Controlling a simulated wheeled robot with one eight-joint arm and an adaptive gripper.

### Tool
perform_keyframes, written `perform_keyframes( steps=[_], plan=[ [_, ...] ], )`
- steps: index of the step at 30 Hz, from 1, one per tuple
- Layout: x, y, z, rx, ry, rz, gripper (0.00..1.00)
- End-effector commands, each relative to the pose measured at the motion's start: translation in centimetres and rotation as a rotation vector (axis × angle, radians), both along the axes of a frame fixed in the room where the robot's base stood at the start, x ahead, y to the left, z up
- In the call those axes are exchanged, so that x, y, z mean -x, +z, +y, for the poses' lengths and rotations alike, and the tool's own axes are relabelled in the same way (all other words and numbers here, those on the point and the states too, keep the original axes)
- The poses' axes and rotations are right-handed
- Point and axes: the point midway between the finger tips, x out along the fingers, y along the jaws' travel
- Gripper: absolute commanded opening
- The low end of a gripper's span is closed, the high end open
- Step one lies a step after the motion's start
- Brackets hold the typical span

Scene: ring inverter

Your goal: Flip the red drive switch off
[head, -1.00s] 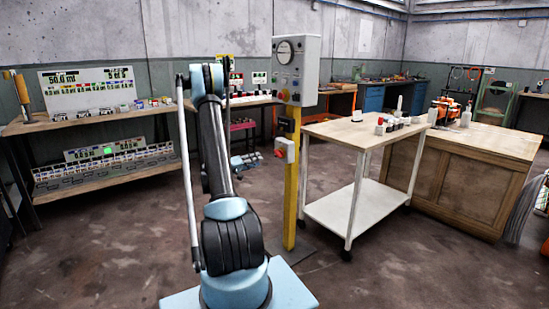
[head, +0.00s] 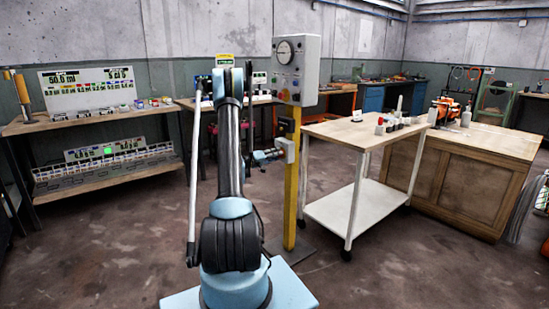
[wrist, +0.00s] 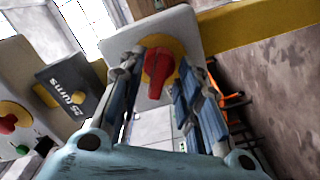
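The red drive switch (wrist: 157,78) is a red handle on a yellow disc, set in a pale box, in the wrist view. In the head view its grey box (head: 287,149) is on the yellow post (head: 290,205), and the red handle does not show there. My gripper (wrist: 164,88) is open, with one finger to the left and one to the right of the red handle. I cannot tell whether either finger touches it. In the head view my gripper (head: 264,156) is just left of the switch box.
A grey control box with a dial (head: 296,70) tops the post. A dark label block (wrist: 72,90) and a box with a red knob (wrist: 10,122) lie left in the wrist view. A white-legged cart (head: 345,205) stands right of the post.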

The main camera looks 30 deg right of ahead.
Motion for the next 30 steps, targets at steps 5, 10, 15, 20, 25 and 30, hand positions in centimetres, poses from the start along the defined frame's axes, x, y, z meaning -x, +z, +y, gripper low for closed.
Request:
perform_keyframes(
  steps=[5, 10, 15, 20, 25, 30],
  plan=[
    [-0.01, 0.01, -0.03, 0.000, 0.000, 0.000, 0.32],
    [-0.01, 0.01, -0.01, 0.000, 0.000, 0.000, 0.04],
    [-0.02, -0.02, 0.01, -0.001, 0.001, 0.000, 0.00],
    [-0.05, -0.06, 0.05, 0.000, 0.001, 0.008, 0.00],
    [-0.08, -0.11, 0.07, 0.007, 0.001, 0.058, 0.00],
    [-0.12, -0.16, 0.11, 0.022, 0.002, 0.158, 0.00]
  ],
)
